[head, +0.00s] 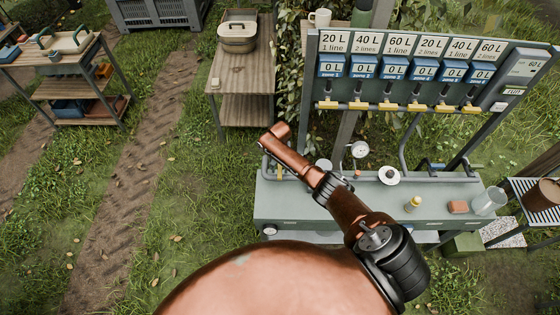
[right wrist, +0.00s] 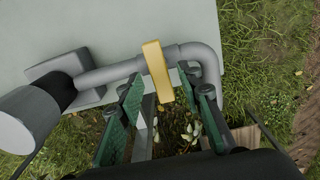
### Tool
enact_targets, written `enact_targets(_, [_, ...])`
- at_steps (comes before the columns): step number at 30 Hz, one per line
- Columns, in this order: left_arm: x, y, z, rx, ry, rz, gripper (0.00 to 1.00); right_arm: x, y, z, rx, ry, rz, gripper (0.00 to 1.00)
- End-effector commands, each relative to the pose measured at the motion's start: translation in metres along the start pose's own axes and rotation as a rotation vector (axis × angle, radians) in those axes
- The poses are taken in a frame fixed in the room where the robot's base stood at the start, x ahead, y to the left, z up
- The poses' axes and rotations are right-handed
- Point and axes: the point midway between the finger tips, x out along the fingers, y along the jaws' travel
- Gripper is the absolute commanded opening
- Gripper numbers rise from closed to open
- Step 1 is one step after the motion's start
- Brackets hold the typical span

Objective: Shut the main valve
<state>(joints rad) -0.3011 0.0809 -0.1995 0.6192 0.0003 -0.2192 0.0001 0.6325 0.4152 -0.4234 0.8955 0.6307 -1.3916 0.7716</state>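The main valve's yellow lever (right wrist: 157,70) sits on a grey pipe (right wrist: 115,72) in the right wrist view, lying across the pipe's line. In the head view, a bit of yellow (head: 280,172) shows by the pipe at the bench's left end, partly hidden by my right arm. My right gripper (right wrist: 162,92) is open, its two green-padded fingers on either side of the lever's near end. I cannot tell whether they touch it. In the head view this gripper is mostly hidden by its own arm. My left gripper is not in view.
The grey-green bench (head: 330,212) carries a gauge (head: 358,149), a small yellow-topped bottle (head: 412,204) and a glass jar (head: 489,201). Above it, a panel (head: 430,55) holds several zone meters with yellow valves. A wooden table (head: 240,75) stands behind left. Grass lies open at the left.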

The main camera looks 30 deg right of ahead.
Motion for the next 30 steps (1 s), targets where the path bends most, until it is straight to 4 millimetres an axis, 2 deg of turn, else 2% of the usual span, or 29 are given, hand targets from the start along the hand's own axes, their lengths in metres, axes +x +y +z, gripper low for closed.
enact_targets(9, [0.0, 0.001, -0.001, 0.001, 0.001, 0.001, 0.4, -0.065, 0.0, -0.001, 0.0, 0.004, -0.003, 0.33])
enact_targets(15, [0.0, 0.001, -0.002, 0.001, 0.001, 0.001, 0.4, -0.095, 0.001, -0.001, 0.002, 0.003, -0.001, 0.33])
enact_targets(21, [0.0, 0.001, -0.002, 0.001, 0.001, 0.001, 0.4, -0.106, 0.001, 0.0, 0.003, 0.001, 0.0, 0.33])
enact_targets(30, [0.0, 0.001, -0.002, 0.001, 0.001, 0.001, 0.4, -0.106, 0.001, 0.0, 0.001, 0.001, 0.0, 0.33])
